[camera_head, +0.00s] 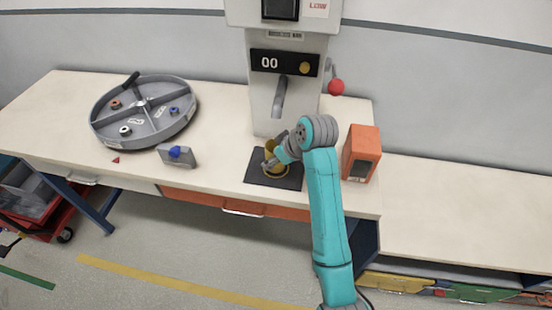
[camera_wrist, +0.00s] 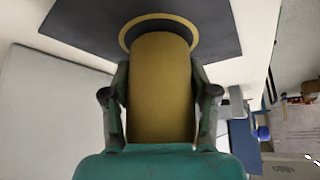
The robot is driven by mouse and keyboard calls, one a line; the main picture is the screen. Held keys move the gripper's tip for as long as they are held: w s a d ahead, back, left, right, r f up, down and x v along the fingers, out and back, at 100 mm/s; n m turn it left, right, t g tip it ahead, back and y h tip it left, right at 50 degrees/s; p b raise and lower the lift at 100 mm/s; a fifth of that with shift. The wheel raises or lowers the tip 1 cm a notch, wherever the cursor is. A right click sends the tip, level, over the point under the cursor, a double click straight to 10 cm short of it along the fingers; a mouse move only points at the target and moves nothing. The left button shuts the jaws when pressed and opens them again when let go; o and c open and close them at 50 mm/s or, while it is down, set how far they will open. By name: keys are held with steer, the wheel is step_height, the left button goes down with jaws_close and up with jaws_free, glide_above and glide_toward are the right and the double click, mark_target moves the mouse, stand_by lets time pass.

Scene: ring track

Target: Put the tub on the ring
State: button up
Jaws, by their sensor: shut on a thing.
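The tub is a mustard-yellow cylinder (camera_wrist: 160,90), and it also shows in the head view (camera_head: 271,146), partly hidden by my gripper. My gripper (camera_head: 274,156) is shut on the tub, with one finger on each side of it in the wrist view (camera_wrist: 160,100). The ring is a yellow circle (camera_wrist: 190,25) on a dark mat (camera_wrist: 75,25). In the head view the mat (camera_head: 256,172) lies on the bench under the spout, and the ring (camera_head: 276,185) shows just below my gripper. The tub's far end overlaps the ring in the wrist view. I cannot tell whether it touches the mat.
A grey machine with a spout (camera_head: 279,98) stands behind the mat. An orange box (camera_head: 361,153) stands to the right. A small grey block with a blue top (camera_head: 177,155) and a round grey tray (camera_head: 145,112) are to the left. Bare bench lies between.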

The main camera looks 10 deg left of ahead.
steer(key=shift+f, duration=0.25)
steer(key=o, duration=1.2)
steer(key=shift+r, duration=0.15)
steer(key=v, duration=1.2)
